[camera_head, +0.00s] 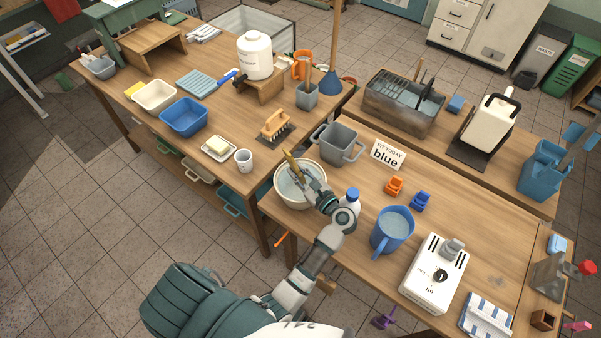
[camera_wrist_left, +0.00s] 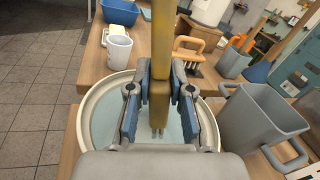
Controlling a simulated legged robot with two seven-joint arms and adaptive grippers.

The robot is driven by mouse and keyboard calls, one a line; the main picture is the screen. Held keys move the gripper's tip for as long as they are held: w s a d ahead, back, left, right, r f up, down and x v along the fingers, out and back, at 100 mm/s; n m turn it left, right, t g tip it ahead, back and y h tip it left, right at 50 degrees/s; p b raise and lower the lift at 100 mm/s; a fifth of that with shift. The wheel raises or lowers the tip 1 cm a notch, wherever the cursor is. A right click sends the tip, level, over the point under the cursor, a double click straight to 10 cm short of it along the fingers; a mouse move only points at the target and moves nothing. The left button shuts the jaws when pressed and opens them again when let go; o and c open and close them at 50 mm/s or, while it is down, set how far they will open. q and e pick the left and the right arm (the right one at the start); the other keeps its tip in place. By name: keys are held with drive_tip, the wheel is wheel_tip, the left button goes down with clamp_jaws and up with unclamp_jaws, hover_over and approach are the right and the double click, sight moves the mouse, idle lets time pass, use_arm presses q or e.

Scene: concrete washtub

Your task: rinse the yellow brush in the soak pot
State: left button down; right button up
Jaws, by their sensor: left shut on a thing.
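The soak pot, a round cream pot (camera_head: 278,196) with pale blue water, stands at the corner of the front wooden table. In the left wrist view its rim (camera_wrist_left: 90,106) curves around below my fingers. My left gripper (camera_head: 303,182) is over the pot and shut on the yellow brush (camera_head: 290,160). In the left wrist view the yellow handle (camera_wrist_left: 161,50) stands upright between the two fingers (camera_wrist_left: 160,92). The brush's lower end points down into the pot; the fingers partly hide it, and I cannot tell how deep it reaches. My right gripper is not in view.
A grey handled pot (camera_head: 339,143) stands close behind the soak pot. A white bottle with a blue cap (camera_head: 350,199) and a blue jug (camera_head: 392,232) stand to the right. A white mug (camera_head: 244,160) and a wooden-handled brush (camera_head: 274,124) are on the left table.

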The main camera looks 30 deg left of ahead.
use_arm(q)
drive_tip(key=shift+f, duration=0.1)
drive_tip(key=shift+d, duration=0.45)
drive_tip(key=shift+w+d+r, duration=0.1)
drive_tip(key=shift+d+r, duration=0.1)
drive_tip(key=shift+r, duration=0.15)
drive_tip(key=r+p, duration=0.1)
drive_tip(key=r, duration=0.1)
drive_tip(key=r+p, duration=0.1)
drive_tip(key=r, duration=0.1)
drive_tip(key=a+r+p, duration=0.1)
drive_tip(key=r, duration=0.1)
drive_tip(key=shift+r, duration=0.35)
drive_tip(key=shift+d+r, duration=0.1)
drive_tip(key=shift+d, duration=0.4)
drive_tip(key=shift+a, duration=0.4)
drive_tip(key=shift+d, duration=0.3)
drive_tip(key=shift+a, duration=0.15)
